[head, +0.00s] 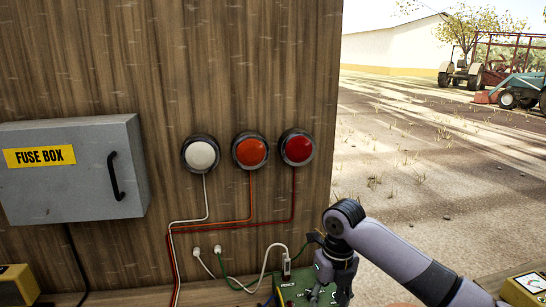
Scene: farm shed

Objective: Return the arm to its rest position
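My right arm comes in from the lower right and bends down at a dark joint. Its gripper (328,294) points down over a green circuit board (293,291) at the bottom edge. The fingers look spread, with green board showing between them, and I see nothing held. The fingertips are partly cut off by the frame, so I cannot tell whether they touch the board. My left arm and gripper are not in view.
A grey fuse box (70,195) hangs on the wooden wall. White (201,154), orange (250,151) and red (297,148) round lamps sit beside it, with wires running down. A white plug (286,270) stands by the board. Yellow boxes (16,286) (524,290) flank the bench.

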